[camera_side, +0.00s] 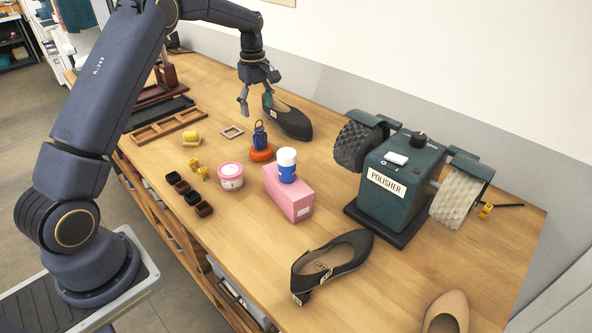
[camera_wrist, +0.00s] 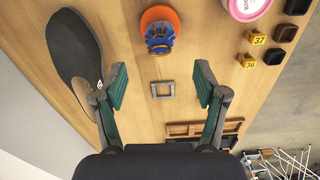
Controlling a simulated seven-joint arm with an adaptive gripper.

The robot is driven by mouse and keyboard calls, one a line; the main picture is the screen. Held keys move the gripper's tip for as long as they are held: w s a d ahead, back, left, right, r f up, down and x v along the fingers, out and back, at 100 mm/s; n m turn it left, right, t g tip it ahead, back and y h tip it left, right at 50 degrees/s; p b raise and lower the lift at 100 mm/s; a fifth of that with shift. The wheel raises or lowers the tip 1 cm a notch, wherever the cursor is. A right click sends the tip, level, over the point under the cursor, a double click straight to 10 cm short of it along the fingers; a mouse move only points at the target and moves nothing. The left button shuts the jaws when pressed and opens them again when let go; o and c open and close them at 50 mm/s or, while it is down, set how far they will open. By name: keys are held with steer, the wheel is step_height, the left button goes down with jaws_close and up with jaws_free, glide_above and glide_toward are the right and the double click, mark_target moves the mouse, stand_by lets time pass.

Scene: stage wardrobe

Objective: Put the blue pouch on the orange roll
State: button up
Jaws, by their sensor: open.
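The blue pouch (camera_side: 260,138) sits upright on top of the orange roll (camera_side: 262,154) near the middle of the table. In the wrist view the pouch (camera_wrist: 160,42) overlaps the orange roll (camera_wrist: 157,15) at the top centre. My gripper (camera_side: 256,103) is open and empty, in the air above and behind the pouch, apart from it. Part of the roll's top is hidden by the pouch.
A dark shoe (camera_side: 288,119) lies close behind my gripper. A grey square frame (camera_side: 231,132) lies left of the roll. A pink box (camera_side: 290,199) bearing a blue-and-white jar (camera_side: 287,168), a pink tub (camera_side: 231,177) and a green polisher (camera_side: 392,184) stand nearby.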

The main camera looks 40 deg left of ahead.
steer(key=s+d+r+m+t, duration=0.3)
steer(key=s+d+r+m, duration=0.5)
steer(key=s+d+r, duration=0.55)
steer(key=s+d+m+t, duration=0.1)
steer(key=s+m, duration=0.3)
steer(key=s, duration=0.4)
steer(key=s+d+m+t, duration=0.1)
steer(key=s+d+m, duration=0.3)
steer(key=s, duration=0.4)
steer(key=shift+s+d+f+m+t, duration=0.25)
steer(key=shift+d+f+m+t, duration=0.05)
steer(key=shift+m, duration=0.3)
